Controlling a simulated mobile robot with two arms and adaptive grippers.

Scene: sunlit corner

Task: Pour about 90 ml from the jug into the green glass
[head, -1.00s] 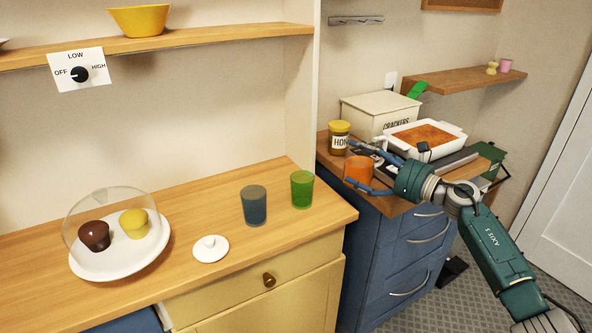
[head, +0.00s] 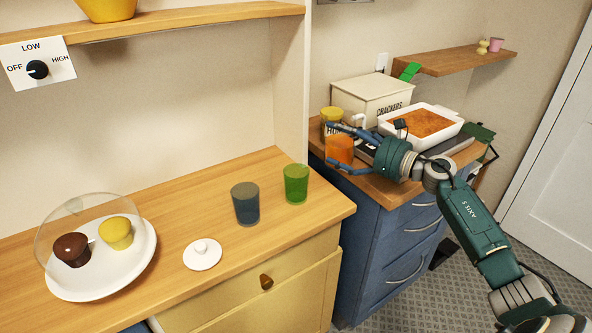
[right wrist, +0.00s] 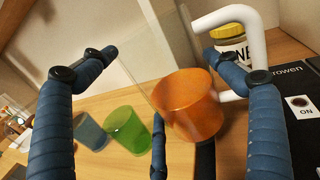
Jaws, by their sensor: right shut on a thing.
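The jug (head: 340,149) is clear, with orange liquid low inside and a white handle. My right gripper (head: 331,144) is shut on it, with blue fingers around its body. In the right wrist view the jug (right wrist: 188,105) is between the fingers, and its white handle is at the upper right. I cannot tell whether its base touches the counter. The green glass (head: 296,184) stands upright on the wooden counter at the left, apart from the jug; it also shows in the right wrist view (right wrist: 128,130). My left gripper is not in view.
A blue-grey glass (head: 245,204) stands close left of the green glass. A white lid (head: 202,254) and a domed cake plate (head: 95,285) are further left. A honey jar (head: 331,114), crackers box (head: 370,98) and baking dish (head: 452,117) are around the jug. A cabinet side panel divides the counters behind.

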